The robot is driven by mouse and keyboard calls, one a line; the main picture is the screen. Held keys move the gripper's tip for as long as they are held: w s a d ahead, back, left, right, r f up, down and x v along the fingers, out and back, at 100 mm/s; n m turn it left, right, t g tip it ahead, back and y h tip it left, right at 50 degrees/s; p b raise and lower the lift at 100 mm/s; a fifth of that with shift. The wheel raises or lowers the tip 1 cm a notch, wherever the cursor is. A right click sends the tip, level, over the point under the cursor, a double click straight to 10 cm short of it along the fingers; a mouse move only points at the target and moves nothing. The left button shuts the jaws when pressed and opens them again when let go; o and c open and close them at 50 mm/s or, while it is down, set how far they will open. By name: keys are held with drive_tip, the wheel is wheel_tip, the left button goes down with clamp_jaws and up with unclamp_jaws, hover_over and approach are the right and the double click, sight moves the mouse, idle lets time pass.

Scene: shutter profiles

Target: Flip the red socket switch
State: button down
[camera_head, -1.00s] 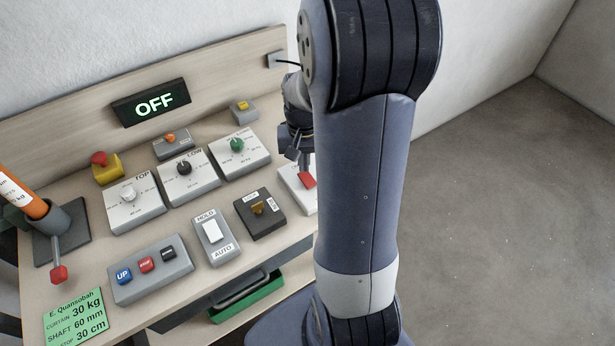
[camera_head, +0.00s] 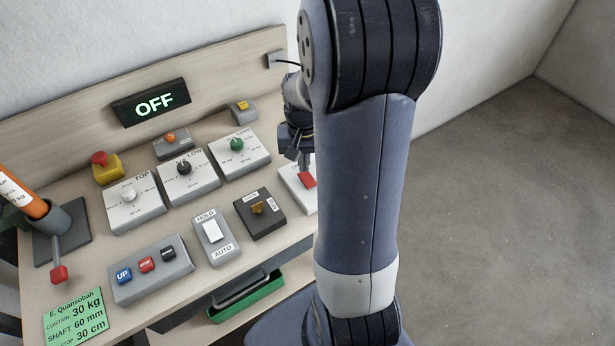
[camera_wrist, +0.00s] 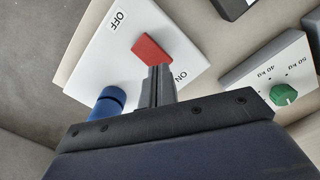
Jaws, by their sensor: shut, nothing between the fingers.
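The red socket switch (camera_wrist: 152,49) is a red rocker on a white socket plate (camera_wrist: 98,60) marked OFF at one end and ON at the other. In the head view the red switch (camera_head: 307,180) shows at the right end of the bench, partly hidden by my arm. My gripper (camera_wrist: 157,70) is shut and empty. Its fingertips are at the ON-side edge of the rocker, touching it or very close. In the head view my gripper (camera_head: 304,168) points down at the switch. A blue round plug (camera_wrist: 110,100) sits on the plate beside my fingers.
The display (camera_head: 151,101) reads OFF. Left of the socket stand a black key-switch box (camera_head: 262,226), a HOLD/AUTO switch (camera_head: 215,240) and a green-knob dial box (camera_head: 240,160). A green drawer (camera_head: 250,302) is below the bench. Floor to the right is clear.

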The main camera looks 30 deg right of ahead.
drive_tip(key=shift+f+b, duration=0.75)
drive_tip(key=shift+f, duration=0.2)
idle(0.5)
drive_tip(key=shift+r+p, duration=2.9)
drive_tip(key=shift+r, duration=0.7)
drive_tip(key=shift+f, duration=0.15)
wheel_tip(320, 180, down, 7)
drive_tip(key=b, duration=0.6)
drive_tip(key=shift+r+p, duration=0.3)
